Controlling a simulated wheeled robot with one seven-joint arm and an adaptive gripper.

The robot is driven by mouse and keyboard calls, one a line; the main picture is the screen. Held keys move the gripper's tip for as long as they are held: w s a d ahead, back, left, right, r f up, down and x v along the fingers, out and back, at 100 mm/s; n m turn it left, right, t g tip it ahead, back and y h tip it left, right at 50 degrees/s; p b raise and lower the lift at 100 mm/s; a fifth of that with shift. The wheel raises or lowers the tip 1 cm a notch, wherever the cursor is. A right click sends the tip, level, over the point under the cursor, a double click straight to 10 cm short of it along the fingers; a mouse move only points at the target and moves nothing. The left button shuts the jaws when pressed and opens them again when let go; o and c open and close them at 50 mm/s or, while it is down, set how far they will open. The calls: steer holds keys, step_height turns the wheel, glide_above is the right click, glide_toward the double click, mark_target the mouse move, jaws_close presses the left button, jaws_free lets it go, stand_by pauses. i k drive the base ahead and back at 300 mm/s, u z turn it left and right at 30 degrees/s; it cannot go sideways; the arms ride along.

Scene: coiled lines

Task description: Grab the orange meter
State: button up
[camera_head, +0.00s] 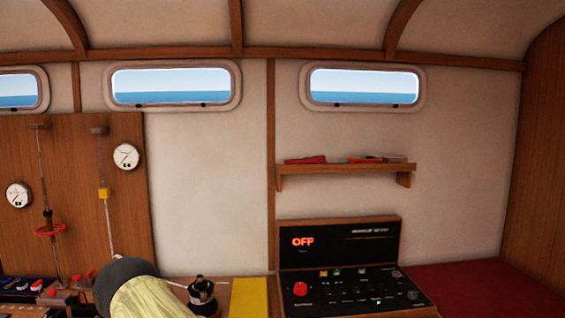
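I cannot make out an object that is clearly an orange meter. A small yellow-orange block (104,193) sits on a thin vertical rod on the wooden panel at the left. Two round white dial gauges, one upper (126,157) and one lower (18,195), are fixed to the same panel. A yellow flat piece (248,297) lies at the bottom centre. A pale yellow and dark grey rounded part, apparently my arm, covers some of the counter at the lower left. My gripper is not visible.
A black console (340,245) with a lit orange "OFF" and a red knob stands right of centre. A dark pot-like object (203,296) stands beside the yellow piece. A shelf (345,169) holds flat red items. A red cushion (490,287) lies clear at the right.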

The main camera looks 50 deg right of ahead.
mark_target(367, 159)
steer(key=u, duration=0.45)
steer(key=k, duration=1)
steer(key=z, duration=2)
